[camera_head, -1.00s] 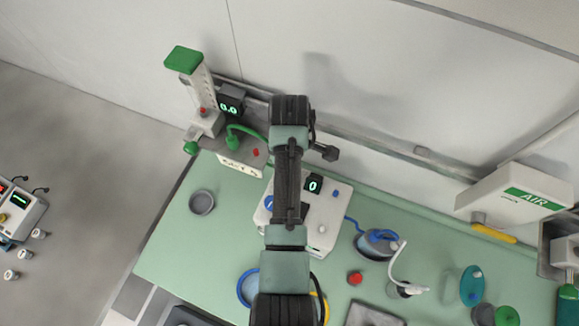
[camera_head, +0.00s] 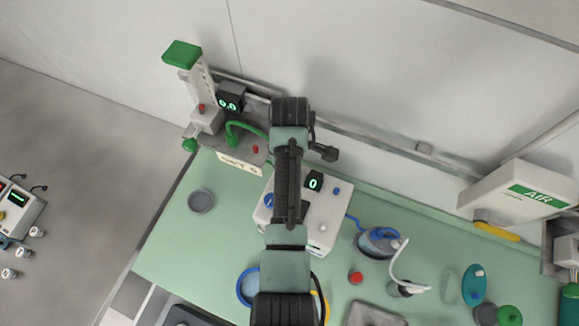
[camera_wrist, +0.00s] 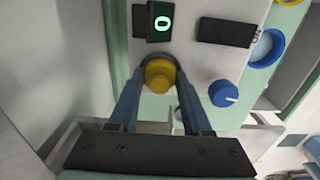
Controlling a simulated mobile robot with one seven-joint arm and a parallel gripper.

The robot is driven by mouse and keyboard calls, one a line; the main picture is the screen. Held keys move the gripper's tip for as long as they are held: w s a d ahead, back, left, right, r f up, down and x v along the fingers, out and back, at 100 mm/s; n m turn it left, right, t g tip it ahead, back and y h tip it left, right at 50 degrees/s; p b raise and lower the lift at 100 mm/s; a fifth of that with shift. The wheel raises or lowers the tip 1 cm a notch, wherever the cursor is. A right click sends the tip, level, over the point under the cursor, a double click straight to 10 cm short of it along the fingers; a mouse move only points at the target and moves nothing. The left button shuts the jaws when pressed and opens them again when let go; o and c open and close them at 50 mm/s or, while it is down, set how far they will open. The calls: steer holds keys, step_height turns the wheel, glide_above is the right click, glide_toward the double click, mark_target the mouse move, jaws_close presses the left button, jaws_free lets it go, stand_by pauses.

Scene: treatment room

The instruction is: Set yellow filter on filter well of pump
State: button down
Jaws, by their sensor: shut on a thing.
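The pump (camera_head: 326,218) is a white box with a small display reading 0, under my arm in the head view. In the wrist view the pump (camera_wrist: 205,65) shows a blue knob, a black strip and the display. The yellow filter (camera_wrist: 158,77) is a small round piece between my fingertips. My gripper (camera_wrist: 159,82) is shut on it, at the pump's face beside the display. The filter well is hidden, and I cannot tell whether the filter touches it. In the head view my arm hides the gripper and the filter.
A flow meter stand (camera_head: 198,90) with a green cap stands at the back left. A grey ring-like cup (camera_head: 201,201), a blue mask (camera_head: 377,242), a red cap (camera_head: 356,278) and a blue-rimmed dish (camera_head: 246,288) lie on the green counter. The counter's left part is mostly clear.

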stand_by(0.8)
steer(key=shift+c, duration=1.3)
jaws_free()
steer(key=shift+r+p, duration=0.95)
steer(key=shift+r, duration=2.55)
